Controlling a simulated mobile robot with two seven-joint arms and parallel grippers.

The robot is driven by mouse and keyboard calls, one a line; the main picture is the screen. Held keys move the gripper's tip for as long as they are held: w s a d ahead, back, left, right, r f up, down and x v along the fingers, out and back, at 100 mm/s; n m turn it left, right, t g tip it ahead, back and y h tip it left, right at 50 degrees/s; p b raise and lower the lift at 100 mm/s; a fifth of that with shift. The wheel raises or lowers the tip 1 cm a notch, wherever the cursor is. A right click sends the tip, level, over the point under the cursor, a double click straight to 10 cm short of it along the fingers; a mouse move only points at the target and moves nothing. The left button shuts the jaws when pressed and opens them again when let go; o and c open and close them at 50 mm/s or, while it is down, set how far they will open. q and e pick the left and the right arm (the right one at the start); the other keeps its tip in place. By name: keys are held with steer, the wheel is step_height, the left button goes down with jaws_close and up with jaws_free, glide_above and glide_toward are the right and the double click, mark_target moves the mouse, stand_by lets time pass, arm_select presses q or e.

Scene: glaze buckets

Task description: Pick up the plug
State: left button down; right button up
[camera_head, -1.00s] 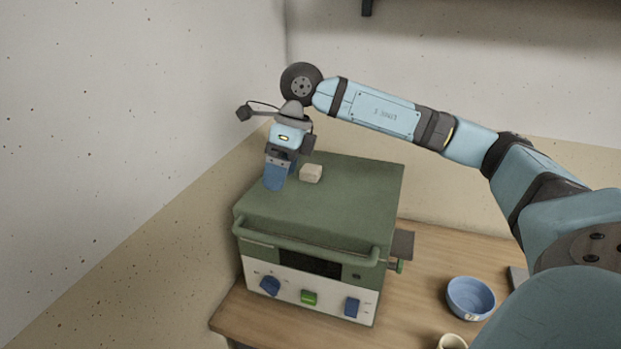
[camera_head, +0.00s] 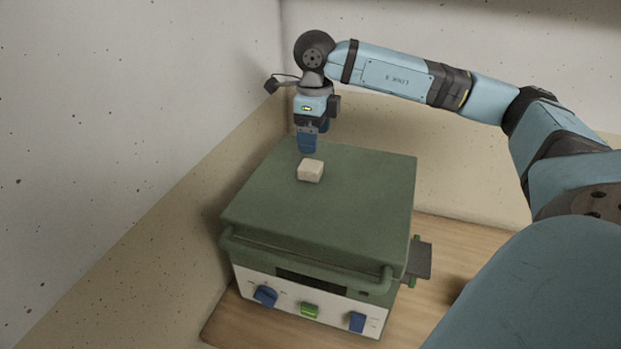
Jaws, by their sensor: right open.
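The plug appears to be the small cream block (camera_head: 310,170) lying on top of the green box-shaped device (camera_head: 270,215), toward its back. My right gripper (camera_head: 308,147), with blue fingers, is open and points down just behind and above the block, apart from it as far as I can see. The fingers overlap one another in this view, so the gap between them is hidden. My left gripper is not in view.
The device has a front handle bar (camera_head: 300,262), a blue knob (camera_head: 265,296), a green button and a blue switch on its front panel. A dark plate (camera_head: 418,258) juts from its right side. Speckled walls stand close on the left and behind. Bare wooden table (camera_head: 470,240) shows at right.

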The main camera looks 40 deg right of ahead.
mark_target(312, 165)
step_height(312, 165, down, 3)
steer(key=shift+w+d+f, duration=0.1)
steer(key=f, duration=0.2)
steer(key=a+f+p, duration=0.1)
steer(key=f, duration=0.1)
steer(key=shift+d+f, duration=0.1)
steer(key=shift+f, duration=0.5)
steer(key=c, duration=1)
steer(key=shift+c, duration=0.2)
steer(key=shift+r, duration=0.1)
step_height(312, 165, up, 20)
steer(key=shift+b, duration=0.35)
